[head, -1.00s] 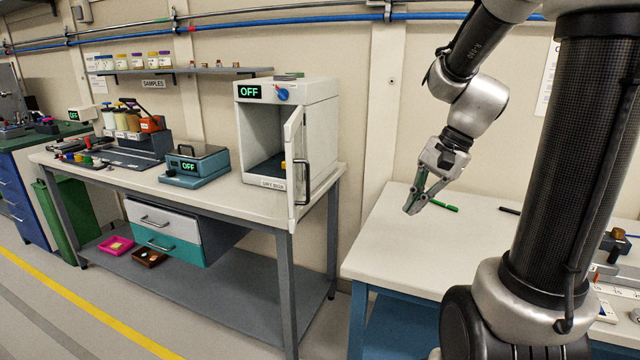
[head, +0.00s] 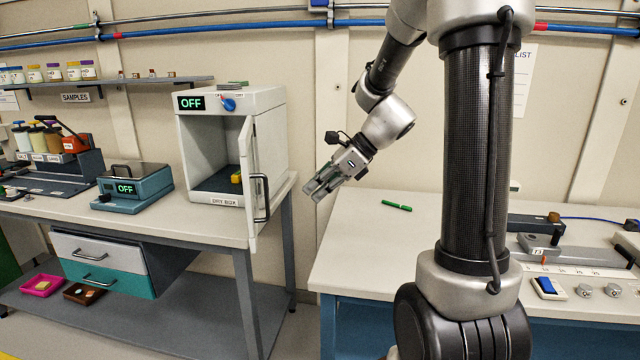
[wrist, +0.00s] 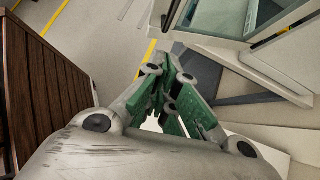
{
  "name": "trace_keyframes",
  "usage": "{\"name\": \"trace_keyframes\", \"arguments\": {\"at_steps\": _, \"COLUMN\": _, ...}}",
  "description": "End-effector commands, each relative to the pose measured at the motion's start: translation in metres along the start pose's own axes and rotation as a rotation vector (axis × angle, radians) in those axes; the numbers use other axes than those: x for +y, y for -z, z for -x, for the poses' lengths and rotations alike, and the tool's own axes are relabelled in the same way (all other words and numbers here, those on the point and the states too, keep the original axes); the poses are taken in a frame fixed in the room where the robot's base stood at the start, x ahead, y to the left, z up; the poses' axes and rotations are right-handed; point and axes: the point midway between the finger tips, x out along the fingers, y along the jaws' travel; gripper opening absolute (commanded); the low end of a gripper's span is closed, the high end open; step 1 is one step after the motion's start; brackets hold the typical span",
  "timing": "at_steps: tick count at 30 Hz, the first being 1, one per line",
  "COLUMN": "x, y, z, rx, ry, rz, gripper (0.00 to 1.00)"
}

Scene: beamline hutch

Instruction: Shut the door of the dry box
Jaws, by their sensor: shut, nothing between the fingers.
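The dry box (head: 260,106) is a white cabinet on the left bench, with a green OFF display and a blue knob on top of its front. Its door (head: 250,180) stands wide open, hinged on the right and swung out toward the viewer, with a dark bar handle (head: 262,198) on its outer face. A yellow item (head: 236,178) lies inside. My gripper (head: 312,192) is shut and empty, in the air to the right of the door and apart from it. The wrist view shows its green fingers (wrist: 172,108) together.
A small blue-grey device (head: 135,187) with an OFF display stands left of the dry box. The right table (head: 400,240) holds a green pen (head: 396,206) and instruments. A gap of floor lies between the two tables. A sample shelf (head: 130,82) hangs behind.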

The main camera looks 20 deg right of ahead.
Motion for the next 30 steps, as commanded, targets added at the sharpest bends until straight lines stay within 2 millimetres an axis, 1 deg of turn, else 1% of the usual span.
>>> {"name": "trace_keyframes", "arguments": {"at_steps": 1, "x": 0.001, "y": 0.000, "z": -0.013, "rx": 0.002, "ry": -0.006, "rz": 0.001, "gripper": 0.00}}
{"name": "trace_keyframes", "arguments": {"at_steps": 6, "x": 0.001, "y": 0.000, "z": -0.049, "rx": 0.002, "ry": -0.005, "rz": 0.002, "gripper": 0.00}}
{"name": "trace_keyframes", "arguments": {"at_steps": 8, "x": 0.001, "y": -0.001, "z": -0.059, "rx": 0.002, "ry": -0.004, "rz": 0.002, "gripper": 0.00}}
{"name": "trace_keyframes", "arguments": {"at_steps": 9, "x": 0.001, "y": -0.008, "z": -0.064, "rx": 0.001, "ry": -0.003, "rz": 0.006, "gripper": 0.00}}
{"name": "trace_keyframes", "arguments": {"at_steps": 12, "x": 0.001, "y": -0.017, "z": -0.073, "rx": 0.002, "ry": -0.003, "rz": 0.004, "gripper": 0.00}}
{"name": "trace_keyframes", "arguments": {"at_steps": 18, "x": 0.000, "y": -0.027, "z": -0.082, "rx": 0.001, "ry": 0.000, "rz": 0.003, "gripper": 0.00}}
{"name": "trace_keyframes", "arguments": {"at_steps": 30, "x": 0.000, "y": -0.028, "z": -0.083, "rx": 0.001, "ry": 0.002, "rz": 0.001, "gripper": 0.00}}
